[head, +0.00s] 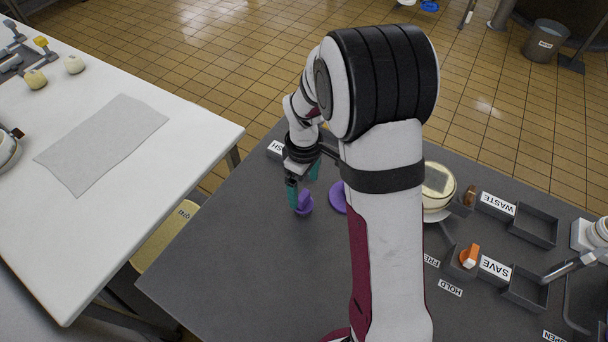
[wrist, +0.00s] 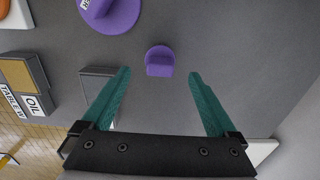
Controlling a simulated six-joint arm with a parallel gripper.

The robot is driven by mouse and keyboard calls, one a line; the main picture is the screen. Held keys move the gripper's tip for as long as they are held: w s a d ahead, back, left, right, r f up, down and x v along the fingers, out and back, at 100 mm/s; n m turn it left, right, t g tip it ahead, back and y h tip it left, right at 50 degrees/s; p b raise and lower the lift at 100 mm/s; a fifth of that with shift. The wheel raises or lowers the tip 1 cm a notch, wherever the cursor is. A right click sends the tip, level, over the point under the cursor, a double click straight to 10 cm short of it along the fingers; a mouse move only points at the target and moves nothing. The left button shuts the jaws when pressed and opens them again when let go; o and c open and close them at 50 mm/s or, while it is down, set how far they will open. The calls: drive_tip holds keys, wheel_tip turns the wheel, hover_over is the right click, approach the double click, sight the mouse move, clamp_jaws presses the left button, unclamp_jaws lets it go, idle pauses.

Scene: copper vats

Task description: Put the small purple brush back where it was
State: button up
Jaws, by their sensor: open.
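The small purple brush (head: 304,203) stands on the dark grey table, left of my arm in the head view. In the wrist view the brush (wrist: 160,62) is centred just ahead of the gap between my fingertips. My gripper (head: 303,183) has two teal fingers spread apart, pointing down close by the brush. In the wrist view my gripper (wrist: 160,74) is open and empty, with the fingers on either side of the brush's line. Contact between a finger and the brush cannot be told.
A larger purple disc (head: 338,198) with a label lies right of the brush, partly hidden by my arm. Labelled trays, WASTE (head: 531,228) and SAVE (head: 525,290), stand at right. An OIL tray (wrist: 20,78) shows in the wrist view. The table left of the brush is clear.

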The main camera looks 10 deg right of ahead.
sight(304, 195)
wheel_tip(304, 195, up, 5)
drive_tip(key=shift+f, duration=0.15)
drive_tip(key=s+a+r+m, duration=0.1)
drive_tip(key=s+r+m, duration=0.2)
drive_tip(key=s+m, duration=0.2)
drive_tip(key=s+a+r+m+y, duration=0.1)
drive_tip(key=s+r+m, duration=0.2)
drive_tip(key=s, duration=0.8)
drive_tip(key=s+a+r+m, duration=0.1)
drive_tip(key=s+r+m, duration=0.2)
drive_tip(key=s+m, duration=0.3)
drive_tip(key=s, duration=0.2)
drive_tip(key=shift+s+a+r+m+y, duration=0.2)
drive_tip(key=shift+s+a+m+y, duration=0.1)
drive_tip(key=shift+y, duration=0.1)
